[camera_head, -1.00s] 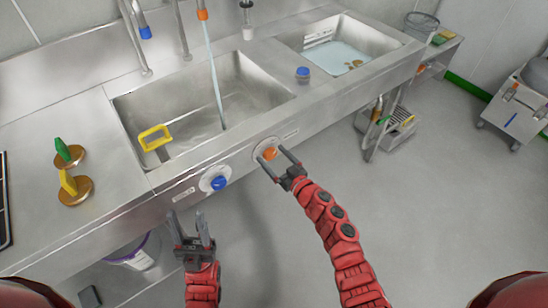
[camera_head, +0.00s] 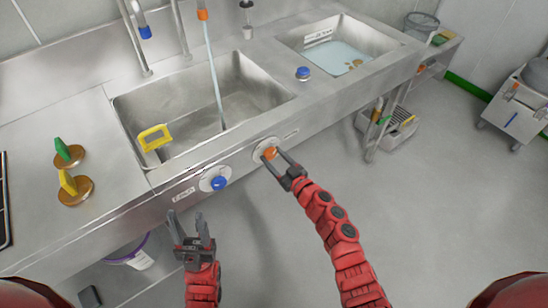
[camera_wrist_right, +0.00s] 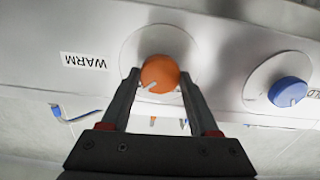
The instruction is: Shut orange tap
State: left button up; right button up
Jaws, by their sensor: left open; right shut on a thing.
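The orange tap knob (camera_head: 269,153) sits on a round white plate on the sink's front panel; it also shows in the right wrist view (camera_wrist_right: 160,74) beside a label reading WARM. My right gripper (camera_head: 277,158) is shut on this knob, with one finger on each side of it in the right wrist view (camera_wrist_right: 160,92). Water (camera_head: 214,80) runs from the orange-tipped spout (camera_head: 202,14) into the left basin (camera_head: 240,75). My left gripper (camera_head: 189,226) is open and empty, low in front of the panel.
A blue knob (camera_head: 218,183) is left of the orange one on the panel; it is at the right in the wrist view (camera_wrist_right: 287,91). A blue-capped item (camera_head: 303,73) stands between the basins. The floor in front is clear.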

jog(key=n, duration=0.1)
jog(key=n+b, duration=0.1)
jog(key=n, duration=0.2)
jog(key=shift+f+n, duration=0.25)
jog(key=shift+n, duration=0.05)
jog(key=n+b, duration=0.2)
jog(key=n, duration=0.1)
jog(key=shift+a+n, duration=0.1)
jog(key=shift+n, duration=0.3)
jog(key=n+b, duration=0.3)
jog(key=n, duration=0.1)
jog(key=shift+s+f, duration=0.1)
jog(key=n+b, duration=0.2)
jog(key=n, duration=0.1)
jog(key=shift+n+b, duration=0.55)
jog(key=shift+n, duration=0.35)
jog(key=o, duration=1.4)
jog(key=shift+r, duration=0.2)
